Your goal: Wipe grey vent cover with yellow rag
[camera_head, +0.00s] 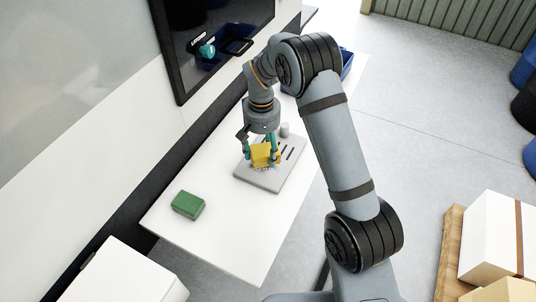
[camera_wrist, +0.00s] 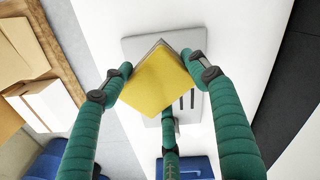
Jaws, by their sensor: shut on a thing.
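The grey vent cover (camera_head: 255,179) is a flat plate with dark slots and lies on the white table. It also shows in the wrist view (camera_wrist: 136,47), partly hidden under the rag. The yellow rag (camera_head: 261,154) is a folded block held over the vent cover; in the wrist view the rag (camera_wrist: 160,84) fills the middle. My gripper (camera_head: 262,153) is above the plate with its green fingers shut around the rag. In the wrist view my gripper (camera_wrist: 160,80) has fingers on both sides of the rag and one below. I cannot tell whether the rag touches the plate.
A green block (camera_head: 188,205) lies on the white table (camera_head: 225,236) at the near left. A small grey cylinder (camera_head: 284,129) stands behind the vent cover. A blue bin (camera_head: 346,64) is at the table's far end. The caravan wall (camera_head: 100,120) runs along the left.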

